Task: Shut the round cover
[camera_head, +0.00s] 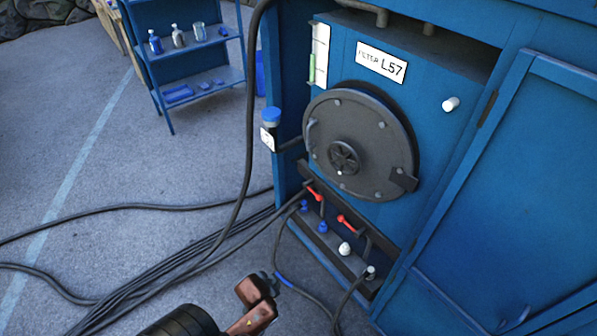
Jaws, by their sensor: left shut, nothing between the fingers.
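The round cover (372,125) is a dark grey disc with bolts around its rim and a small handwheel (343,157) at its middle. It sits over the front of the blue filter cabinet (436,128), with a bracket at its lower right and a bar handle (311,134) at its left edge. I cannot tell whether its left edge lies flush or stands slightly off. My left gripper (268,287) is shut and empty at the bottom, below and left of the cover and well apart from it. My right gripper is out of view.
Red-handled valves (345,222) line a ledge below the cover. Black cables (190,254) cross the floor and one hangs in front. A blue shelf (203,88) stands behind. A blue door (510,200) is at right.

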